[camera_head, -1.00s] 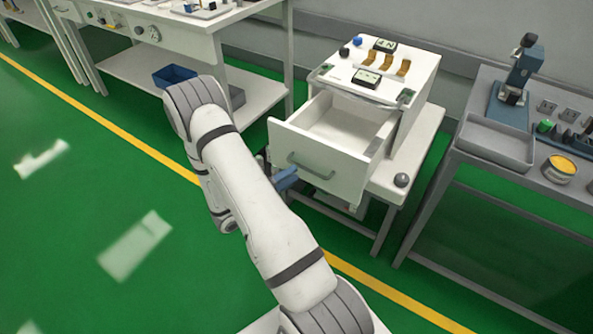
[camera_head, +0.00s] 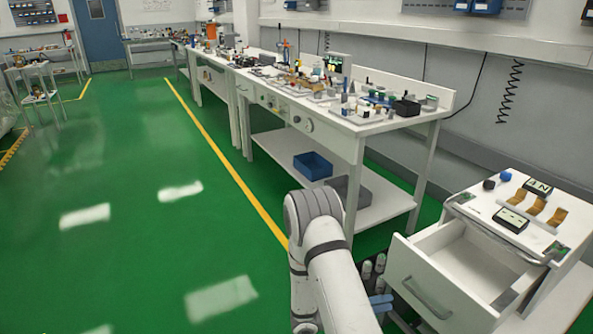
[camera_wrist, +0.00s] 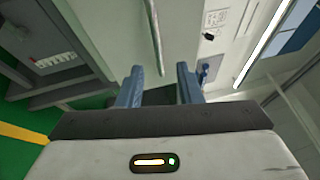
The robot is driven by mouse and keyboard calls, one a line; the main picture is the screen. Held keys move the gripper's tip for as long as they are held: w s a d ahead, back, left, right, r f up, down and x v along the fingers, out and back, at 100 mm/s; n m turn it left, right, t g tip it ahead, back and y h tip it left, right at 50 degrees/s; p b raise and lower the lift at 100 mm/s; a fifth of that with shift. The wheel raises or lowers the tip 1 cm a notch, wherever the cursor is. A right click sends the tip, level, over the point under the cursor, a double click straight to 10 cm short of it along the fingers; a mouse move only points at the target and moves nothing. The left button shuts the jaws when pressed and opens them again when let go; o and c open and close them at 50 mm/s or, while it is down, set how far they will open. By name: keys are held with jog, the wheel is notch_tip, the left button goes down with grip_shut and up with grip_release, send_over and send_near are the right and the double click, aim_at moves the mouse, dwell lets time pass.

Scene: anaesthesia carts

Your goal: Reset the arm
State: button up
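My arm (camera_head: 330,255) reaches forward from the bottom of the head view, bent at a rounded elbow. My gripper (camera_wrist: 159,88) shows two blue fingers in the wrist view, spread apart with nothing held between them. A bar handle (camera_wrist: 154,38) lies beyond the fingertips, apart from them. In the head view a bit of the blue gripper (camera_head: 381,303) shows beside the arm, just left of the open drawer's front (camera_head: 432,290). The rest of the gripper is hidden by the arm.
The white drawer cabinet (camera_head: 480,212) at right has its drawer pulled out, empty inside. A long workbench (camera_head: 345,140) with many small items stands behind, with a blue bin (camera_head: 312,166) on its lower shelf. Green floor (camera_head: 130,240) at left is clear.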

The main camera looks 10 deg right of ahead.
jog(key=s+a+r+m+g+y+p, duration=0.25)
jog(key=s+r+m+y+p, duration=0.2)
jog(key=r+m, duration=0.55)
jog(key=s+a+r+m+g+y+p, duration=0.1)
jog(key=s+r+m+g+y+p, duration=0.35)
jog(key=r+m, duration=0.6)
jog(key=s+a+r+m+t+y+p, duration=0.3)
jog(key=a+r+m+t+y+p, duration=0.1)
jog(key=r+m, duration=0.3)
jog(key=s+a+r+m+t+y+p, duration=0.2)
jog(key=a+r+m+t+y+p, duration=0.2)
jog(key=r, duration=0.8)
jog(key=a+m+t+y, duration=0.2)
jog(key=a, duration=0.1)
jog(key=shift+s+a+r+m+t+y, duration=0.15)
jog(key=shift+s+m+t+y, duration=0.15)
jog(key=shift+s+m+y, duration=0.1)
